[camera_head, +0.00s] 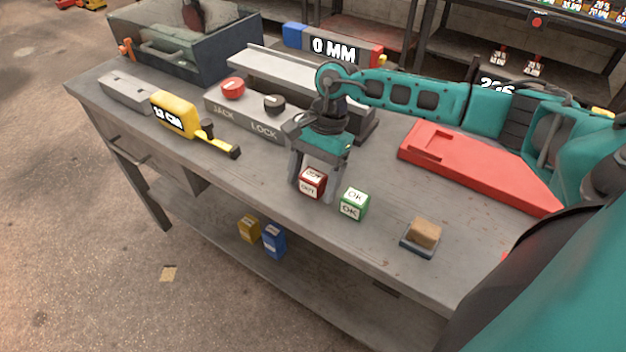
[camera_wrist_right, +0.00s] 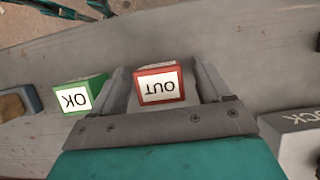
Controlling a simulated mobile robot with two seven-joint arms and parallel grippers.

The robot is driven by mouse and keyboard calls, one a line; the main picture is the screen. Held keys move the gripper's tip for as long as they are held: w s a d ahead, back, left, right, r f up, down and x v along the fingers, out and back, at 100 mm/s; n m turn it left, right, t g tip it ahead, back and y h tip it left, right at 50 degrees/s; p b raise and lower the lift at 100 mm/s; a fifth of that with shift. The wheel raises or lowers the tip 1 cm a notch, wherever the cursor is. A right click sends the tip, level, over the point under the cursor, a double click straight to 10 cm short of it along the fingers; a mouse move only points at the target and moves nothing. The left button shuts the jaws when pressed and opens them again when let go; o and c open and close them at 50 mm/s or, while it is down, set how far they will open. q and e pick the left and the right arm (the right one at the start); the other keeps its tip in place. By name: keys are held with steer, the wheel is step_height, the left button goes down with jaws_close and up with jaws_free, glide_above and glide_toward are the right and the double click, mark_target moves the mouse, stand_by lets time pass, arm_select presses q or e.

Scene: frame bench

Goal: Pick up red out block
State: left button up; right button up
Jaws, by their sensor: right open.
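The red OUT block (camera_head: 312,183) sits on the workbench near its front edge. My right gripper (camera_head: 318,190) points down over it, open, with a finger on either side of the block. In the right wrist view the red OUT block (camera_wrist_right: 158,84) lies between the two fingers (camera_wrist_right: 162,90), with a gap to the finger on its right; the gap on its left looks narrower. The green OK block (camera_head: 354,203) stands just right of the gripper; it also shows in the right wrist view (camera_wrist_right: 80,95), outside the fingers. My left gripper is not in view.
A yellow tape measure (camera_head: 175,114) lies to the left. A red tray-like piece (camera_head: 470,165) lies at right. A small brown block on a dark base (camera_head: 424,233) sits near the front edge.

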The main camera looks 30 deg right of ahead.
steer(key=shift+c, duration=0.3)
steer(key=c, duration=1)
steer(key=shift+r, duration=0.1)
